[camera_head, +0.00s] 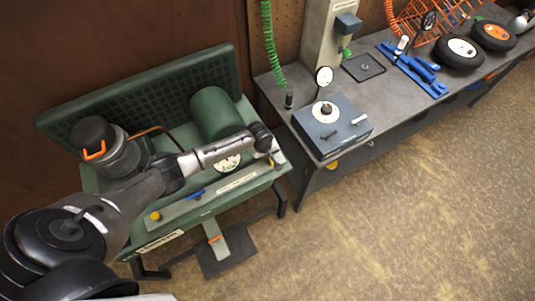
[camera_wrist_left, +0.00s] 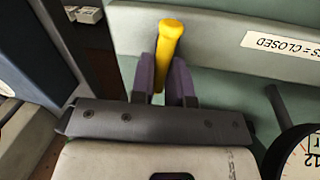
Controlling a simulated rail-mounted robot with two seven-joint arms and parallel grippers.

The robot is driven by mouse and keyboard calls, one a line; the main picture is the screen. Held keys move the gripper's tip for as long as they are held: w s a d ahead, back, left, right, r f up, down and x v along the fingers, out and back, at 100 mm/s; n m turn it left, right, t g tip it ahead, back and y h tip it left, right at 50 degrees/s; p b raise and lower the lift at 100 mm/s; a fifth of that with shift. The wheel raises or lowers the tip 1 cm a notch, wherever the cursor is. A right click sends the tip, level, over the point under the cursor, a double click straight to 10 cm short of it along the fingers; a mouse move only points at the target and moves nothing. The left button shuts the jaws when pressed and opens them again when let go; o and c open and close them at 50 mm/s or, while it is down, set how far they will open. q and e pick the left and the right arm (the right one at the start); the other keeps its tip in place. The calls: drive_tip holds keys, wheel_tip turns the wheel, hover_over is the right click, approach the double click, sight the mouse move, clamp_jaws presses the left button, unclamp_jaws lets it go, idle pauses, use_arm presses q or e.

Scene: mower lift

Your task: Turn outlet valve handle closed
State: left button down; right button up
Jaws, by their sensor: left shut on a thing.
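The yellow valve handle (camera_wrist_left: 168,42) stands out from a green panel in the left wrist view. My left gripper (camera_wrist_left: 164,80) is shut on it, with one purple finger on each side. A white label (camera_wrist_left: 285,45) on the panel beside it reads in part "S = CLOSED". In the head view my left gripper (camera_head: 270,158) is at the right end of the green compressor bench (camera_head: 180,215); the handle is mostly hidden there. A blue handle (camera_head: 195,193) and a yellow knob (camera_head: 155,216) sit further left on the front panel. My right gripper is not in view.
A dial gauge (camera_head: 230,163) lies close below my left arm, and a gauge also shows at the wrist view's right edge (camera_wrist_left: 302,155). A green tank (camera_head: 213,112) stands behind. A grey workbench (camera_head: 285,95) with a blue-grey box (camera_head: 345,133) is to the right.

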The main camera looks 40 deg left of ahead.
use_arm(q)
drive_tip(key=m, duration=0.1)
drive_tip(key=m+p, duration=0.1)
drive_tip(key=m, duration=0.1)
drive_tip(key=shift+w+d+m+h, duration=0.15)
drive_tip(key=shift+w+m+h, duration=0.05)
drive_tip(key=shift+m+h, duration=0.1)
drive_tip(key=m+g, duration=0.1)
drive_tip(key=m, duration=0.2)
drive_tip(key=shift+w+d+m, duration=0.1)
drive_tip(key=shift+w+m, duration=0.05)
drive_tip(key=shift+m, duration=0.15)
drive_tip(key=m, duration=0.4)
drive_tip(key=shift+w+d+g+h, duration=0.1)
drive_tip(key=shift+d+g+h, duration=0.2)
drive_tip(key=shift+g, duration=0.1)
drive_tip(key=shift+d+m+g+b, duration=0.15)
drive_tip(key=shift+m+g+b, duration=0.35)
drive_tip(key=shift+m, duration=1.9)
drive_tip(key=c, duration=1.2)
unclamp_jaws()
drive_tip(key=shift+o, duration=0.3)
